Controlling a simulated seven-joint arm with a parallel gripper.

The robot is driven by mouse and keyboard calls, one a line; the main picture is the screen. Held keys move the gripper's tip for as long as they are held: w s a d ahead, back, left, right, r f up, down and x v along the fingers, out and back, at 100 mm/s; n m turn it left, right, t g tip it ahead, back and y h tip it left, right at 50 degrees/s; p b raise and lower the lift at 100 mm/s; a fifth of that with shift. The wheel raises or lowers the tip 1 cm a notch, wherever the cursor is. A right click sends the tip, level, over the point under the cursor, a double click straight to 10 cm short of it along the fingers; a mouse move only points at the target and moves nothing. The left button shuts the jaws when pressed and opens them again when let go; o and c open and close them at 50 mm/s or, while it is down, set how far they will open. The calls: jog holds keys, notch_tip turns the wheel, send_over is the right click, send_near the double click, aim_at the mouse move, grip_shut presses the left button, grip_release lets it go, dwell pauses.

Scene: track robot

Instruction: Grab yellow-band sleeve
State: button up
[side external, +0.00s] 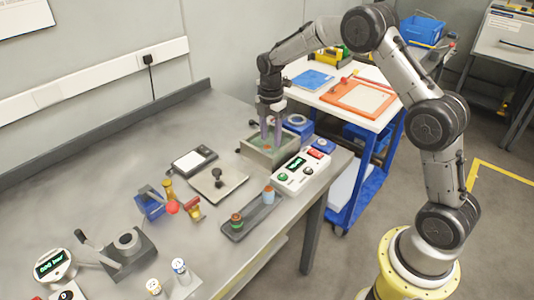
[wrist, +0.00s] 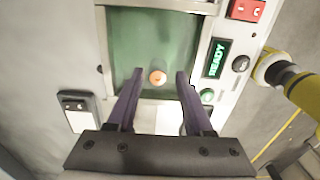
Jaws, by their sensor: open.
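My gripper (side external: 271,143) points down into an open box (side external: 257,158) with a green inside, at the far right of the bench. In the wrist view its two purple fingers (wrist: 160,75) are apart, with nothing gripped. A small round piece with an orange top (wrist: 157,77) shows between the fingertips, against the box's green floor (wrist: 135,35). I cannot make out a yellow band on it. Two small white cylinders stand at the near edge of the bench; the left one (side external: 154,286) seems to carry a yellowish mark, the right one (side external: 179,266) a dark one.
A white control unit (side external: 302,172) with a lit green display stands right beside the box. A grey tray (side external: 252,217) with two small cylinders, a plate with a black knob (side external: 217,182) and a blue box (side external: 150,205) stand nearer. The box walls surround my fingers.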

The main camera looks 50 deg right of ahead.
aim_at(267, 147)
jog(key=f, duration=0.2)
jog(key=a+f, duration=0.1)
jog(key=f, duration=0.1)
jog(key=shift+a, duration=0.2)
jog(key=shift+w+f, duration=0.1)
jog(key=shift+f, duration=0.5)
grip_shut()
